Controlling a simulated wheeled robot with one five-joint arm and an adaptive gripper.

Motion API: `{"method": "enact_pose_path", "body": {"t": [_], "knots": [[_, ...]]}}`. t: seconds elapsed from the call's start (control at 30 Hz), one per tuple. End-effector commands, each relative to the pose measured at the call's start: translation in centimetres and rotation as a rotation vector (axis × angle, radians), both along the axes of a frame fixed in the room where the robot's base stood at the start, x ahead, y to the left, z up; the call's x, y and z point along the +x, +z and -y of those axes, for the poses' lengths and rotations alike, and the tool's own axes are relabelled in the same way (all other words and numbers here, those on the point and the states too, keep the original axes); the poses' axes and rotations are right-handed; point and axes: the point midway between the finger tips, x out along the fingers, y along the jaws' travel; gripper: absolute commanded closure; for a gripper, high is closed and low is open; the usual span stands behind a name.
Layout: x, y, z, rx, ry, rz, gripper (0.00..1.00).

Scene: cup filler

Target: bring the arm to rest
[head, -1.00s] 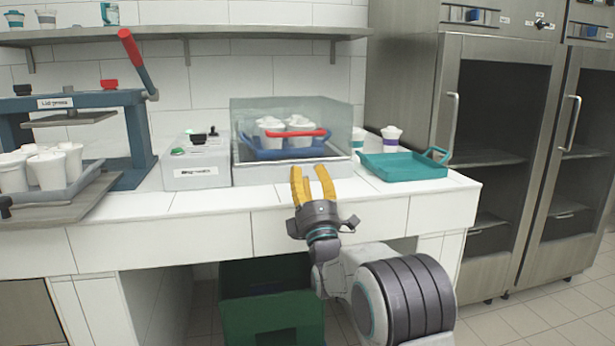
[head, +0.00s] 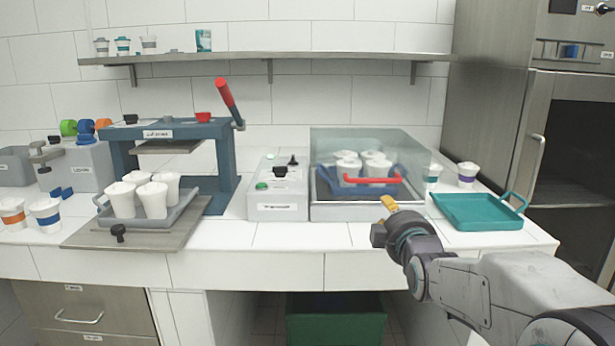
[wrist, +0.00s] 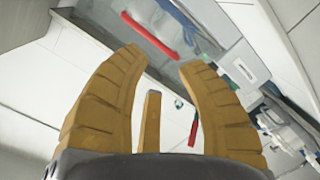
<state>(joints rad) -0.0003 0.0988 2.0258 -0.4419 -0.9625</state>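My gripper (head: 389,203) is in front of the counter's right part, near the clear-covered box. In the wrist view its yellow fingers (wrist: 158,58) are spread apart with nothing between them. It is open and empty. In the head view the arm reaches in from the lower right, and the gripper is seen nearly end-on, so only a little of the fingers shows.
The clear-covered box (head: 330,213) with a red handle (head: 371,180) holds a blue tray of white cups. A teal tray (head: 478,224) lies to its right. A blue press (head: 228,150) and a grey tray (head: 178,216) of cups stand left. A green bin (head: 335,328) is below.

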Motion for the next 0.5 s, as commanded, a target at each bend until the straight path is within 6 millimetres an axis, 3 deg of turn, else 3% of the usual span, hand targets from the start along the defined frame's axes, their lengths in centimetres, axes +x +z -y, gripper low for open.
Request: {"method": "enact_pose_path", "body": {"t": [0.03,0.27,0.5], "knots": [[-1.6,2.2,0.0,0.051,-0.008,-0.06,0.67],[-9.7,3.1,0.1,0.303,-0.095,-0.374,0.67],[-20.3,3.9,0.1,0.536,-0.269,-0.683,0.67]]}}
